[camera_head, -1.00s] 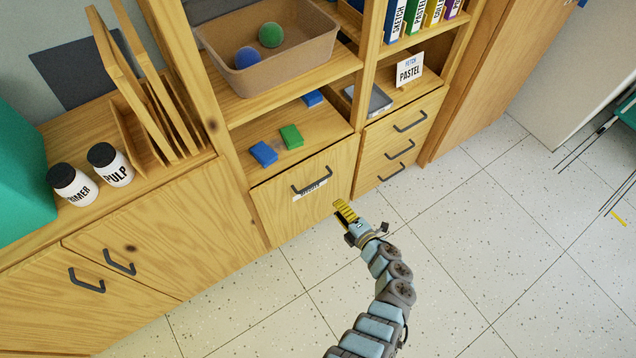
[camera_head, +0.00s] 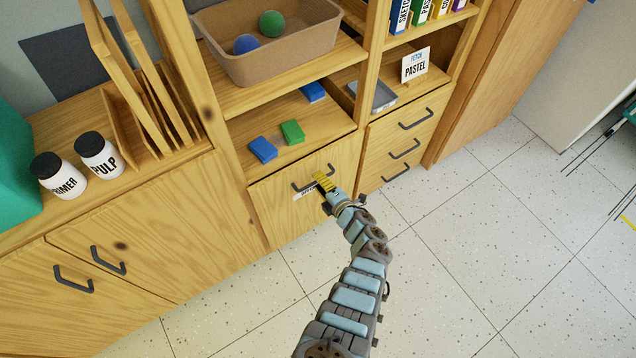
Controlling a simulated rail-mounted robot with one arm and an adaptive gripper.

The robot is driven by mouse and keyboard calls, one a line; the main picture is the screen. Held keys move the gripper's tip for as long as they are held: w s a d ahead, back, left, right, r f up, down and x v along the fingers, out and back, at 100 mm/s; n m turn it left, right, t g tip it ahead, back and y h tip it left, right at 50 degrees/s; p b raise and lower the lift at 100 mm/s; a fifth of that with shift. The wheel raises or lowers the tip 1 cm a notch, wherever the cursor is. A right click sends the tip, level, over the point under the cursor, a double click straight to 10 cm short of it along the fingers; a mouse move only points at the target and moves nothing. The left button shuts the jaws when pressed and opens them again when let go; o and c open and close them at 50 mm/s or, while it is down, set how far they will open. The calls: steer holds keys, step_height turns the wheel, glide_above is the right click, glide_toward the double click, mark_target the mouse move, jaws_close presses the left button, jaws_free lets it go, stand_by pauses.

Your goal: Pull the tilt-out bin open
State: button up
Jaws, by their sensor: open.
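The tilt-out bin (camera_head: 283,218) is a wooden front in the middle of the cabinet, and it looks closed. Its dark bar handle (camera_head: 303,188) runs along the upper part, above a white label that is partly covered.
Blue and green blocks (camera_head: 291,132) lie on the shelf above the bin. A brown tub (camera_head: 262,55) with two balls stands higher up. Drawers with dark handles (camera_head: 404,148) are to the right, cupboard doors (camera_head: 170,230) to the left. The speckled floor (camera_head: 450,260) in front is clear.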

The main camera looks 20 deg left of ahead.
steer(key=shift+w+a, duration=0.25)
steer(key=shift+a, duration=0.1)
jaws_close()
steer(key=shift+s+d, duration=0.1)
steer(key=shift+s, duration=0.05)
